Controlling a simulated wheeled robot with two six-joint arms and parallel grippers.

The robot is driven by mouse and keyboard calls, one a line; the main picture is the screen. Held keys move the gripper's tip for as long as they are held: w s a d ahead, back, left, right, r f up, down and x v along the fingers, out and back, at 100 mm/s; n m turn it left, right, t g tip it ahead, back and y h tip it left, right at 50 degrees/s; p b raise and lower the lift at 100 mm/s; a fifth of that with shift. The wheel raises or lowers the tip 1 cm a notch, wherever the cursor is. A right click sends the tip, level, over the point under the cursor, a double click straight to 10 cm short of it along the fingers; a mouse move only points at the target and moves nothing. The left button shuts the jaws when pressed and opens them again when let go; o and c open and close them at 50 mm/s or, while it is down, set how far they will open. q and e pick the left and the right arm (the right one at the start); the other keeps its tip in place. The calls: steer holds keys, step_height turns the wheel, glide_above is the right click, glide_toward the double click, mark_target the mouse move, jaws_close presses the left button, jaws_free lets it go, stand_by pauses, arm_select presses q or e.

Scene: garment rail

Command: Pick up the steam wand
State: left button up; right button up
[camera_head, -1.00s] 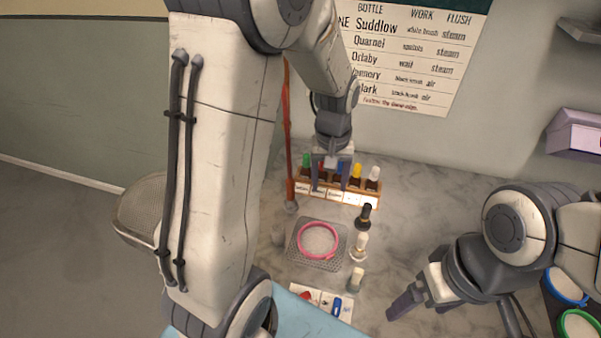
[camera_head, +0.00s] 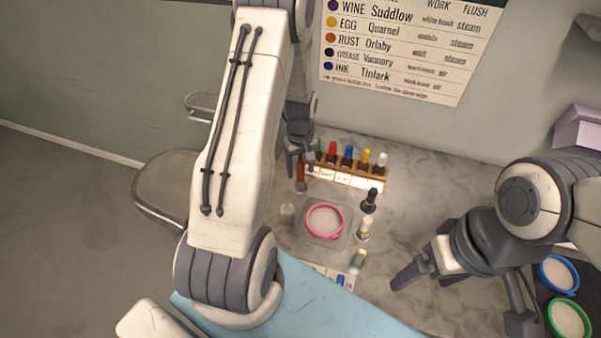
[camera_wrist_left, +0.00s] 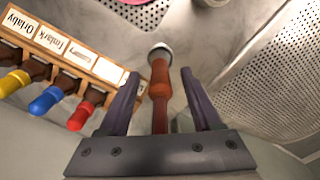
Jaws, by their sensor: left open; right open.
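The steam wand (camera_head: 300,173) is a reddish-brown upright rod left of the bottle rack. In the left wrist view the wand (camera_wrist_left: 160,78) has a rounded metal end and runs between my left fingers. My left gripper (camera_head: 302,158) is open, and its fingers (camera_wrist_left: 160,92) stand on either side of the wand with gaps showing. No grip on it shows. The upper part of the wand is hidden behind my left arm in the head view. My right gripper (camera_head: 412,270) is open and empty over the counter at the right.
A wooden rack (camera_head: 345,178) of several capped bottles stands close beside my left gripper. A pink hoop (camera_head: 325,221) lies on a tray. Small bottles (camera_head: 369,201) stand to its right. A perforated metal surface (camera_wrist_left: 270,75) is near the wand.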

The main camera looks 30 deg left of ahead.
arm_select(q)
steer(key=shift+f, duration=1.25)
jaws_close()
steer(key=shift+r, duration=0.15)
steer(key=shift+r, duration=0.6)
step_height(320, 180, up, 2)
steer(key=shift+w+r+b, duration=0.1)
steer(key=shift+b, duration=0.65)
steer(key=w+d+r+b, duration=0.3)
steer(key=d+r, duration=0.4)
steer(key=d, duration=0.3)
steer(key=shift+w+d+r, duration=0.2)
steer(key=shift+w+d, duration=0.2)
steer(key=shift+w, duration=0.15)
